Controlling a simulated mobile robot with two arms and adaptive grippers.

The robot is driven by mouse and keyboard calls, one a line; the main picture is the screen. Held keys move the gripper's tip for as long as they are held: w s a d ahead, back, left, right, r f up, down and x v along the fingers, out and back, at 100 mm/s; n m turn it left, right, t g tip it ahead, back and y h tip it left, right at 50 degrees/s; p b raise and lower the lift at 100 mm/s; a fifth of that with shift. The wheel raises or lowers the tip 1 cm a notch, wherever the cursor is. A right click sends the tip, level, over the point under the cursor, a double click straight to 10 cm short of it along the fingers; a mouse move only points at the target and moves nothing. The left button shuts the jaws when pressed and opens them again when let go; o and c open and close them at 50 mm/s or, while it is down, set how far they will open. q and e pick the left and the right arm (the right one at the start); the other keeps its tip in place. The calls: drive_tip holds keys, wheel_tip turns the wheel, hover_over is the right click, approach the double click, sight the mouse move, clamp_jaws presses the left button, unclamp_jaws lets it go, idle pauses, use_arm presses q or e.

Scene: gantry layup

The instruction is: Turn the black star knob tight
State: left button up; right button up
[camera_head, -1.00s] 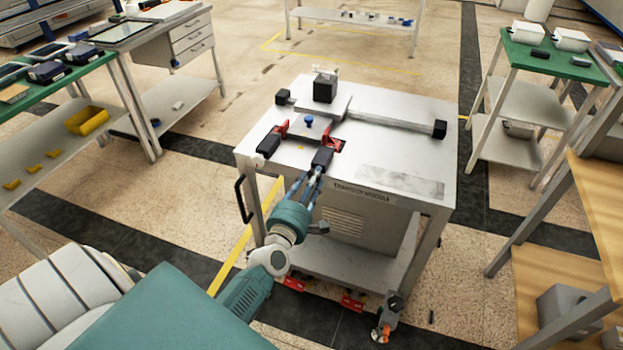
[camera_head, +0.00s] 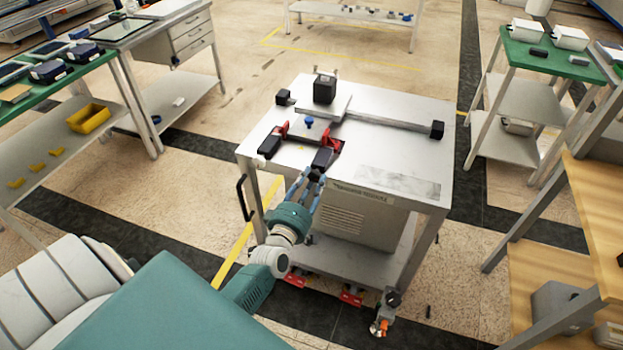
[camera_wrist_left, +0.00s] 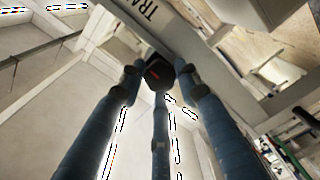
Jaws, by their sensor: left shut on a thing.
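My left gripper (camera_head: 315,176) reaches up to the front edge of the steel cart (camera_head: 408,168). Its blue fingers are closed around a black knob, which shows in the left wrist view (camera_wrist_left: 158,74) with a red mark on its face. In the head view the fingers and a black clamp handle (camera_head: 322,157) above largely hide the knob. Its star outline and how tight it sits cannot be told. My right gripper is not in view.
Red clamps (camera_head: 284,130) hold a plate with a small blue knob (camera_head: 309,122) on the cart top. A black block (camera_head: 325,88) and a long bar (camera_head: 385,117) lie behind. A black side handle (camera_head: 242,198) sticks out left of my arm.

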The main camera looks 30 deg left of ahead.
use_arm(q)
drive_tip(key=m+p, duration=0.1)
drive_tip(key=m, duration=0.2)
drive_tip(key=shift+r+m, duration=0.1)
drive_tip(key=shift+m, duration=0.3)
drive_tip(key=m+p, duration=0.1)
drive_tip(key=m, duration=0.3)
drive_tip(key=shift+m, duration=0.3)
drive_tip(key=m+p, duration=0.1)
drive_tip(key=m, duration=0.2)
drive_tip(key=shift+m, duration=2.1)
drive_tip(key=shift+r, duration=0.1)
drive_tip(key=shift+w, duration=0.1)
drive_tip(key=o, duration=1.2)
drive_tip(key=shift+c, duration=0.2)
drive_tip(key=shift+f, duration=0.2)
